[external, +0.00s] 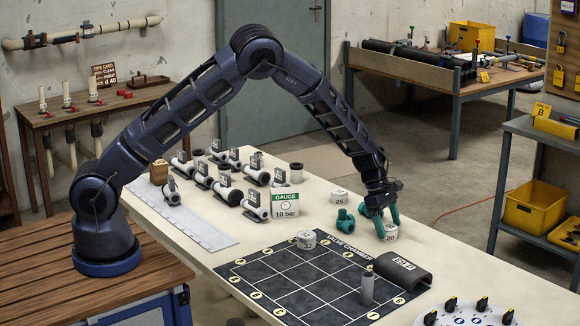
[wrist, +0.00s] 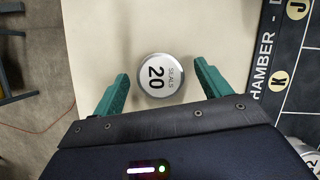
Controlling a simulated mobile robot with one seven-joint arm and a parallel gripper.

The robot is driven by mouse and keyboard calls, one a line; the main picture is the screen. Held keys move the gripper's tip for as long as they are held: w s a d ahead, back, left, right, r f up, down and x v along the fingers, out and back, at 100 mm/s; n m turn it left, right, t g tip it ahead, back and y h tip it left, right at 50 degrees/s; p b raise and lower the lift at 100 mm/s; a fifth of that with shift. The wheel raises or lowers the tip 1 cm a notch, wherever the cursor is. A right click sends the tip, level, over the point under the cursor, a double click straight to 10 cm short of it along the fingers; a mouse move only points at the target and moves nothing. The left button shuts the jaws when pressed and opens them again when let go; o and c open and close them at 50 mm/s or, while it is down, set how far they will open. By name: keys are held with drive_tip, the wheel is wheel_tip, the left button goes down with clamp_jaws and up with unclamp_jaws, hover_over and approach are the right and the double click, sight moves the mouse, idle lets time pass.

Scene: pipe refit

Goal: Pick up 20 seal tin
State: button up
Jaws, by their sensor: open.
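The 20 seal tin (wrist: 156,76) is a small round tin with a pale lid marked "SEALS 20". It stands on the pale table and lies between my open fingers in the wrist view. In the external view the tin (external: 391,232) shows just below the fingertips. My gripper (external: 383,222), with green fingers, points down over it. In the wrist view my gripper (wrist: 160,85) is open, with a gap on each side of the tin. I cannot tell how far the fingertips reach down beside it.
A tin marked 25 (external: 339,196) and a green pipe fitting (external: 346,221) stand close to the left. Another tin (external: 306,240) sits at the edge of the dark valve chamber grid (external: 275,280). A black half-pipe (external: 403,270) lies in front. A gauge card (external: 285,206) stands further left.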

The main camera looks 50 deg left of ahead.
drive_tip(key=shift+x, duration=0.8)
drive_tip(key=c, duration=1.1)
drive_tip(key=shift+o, duration=0.2)
drive_tip(key=shift+r, duration=0.15)
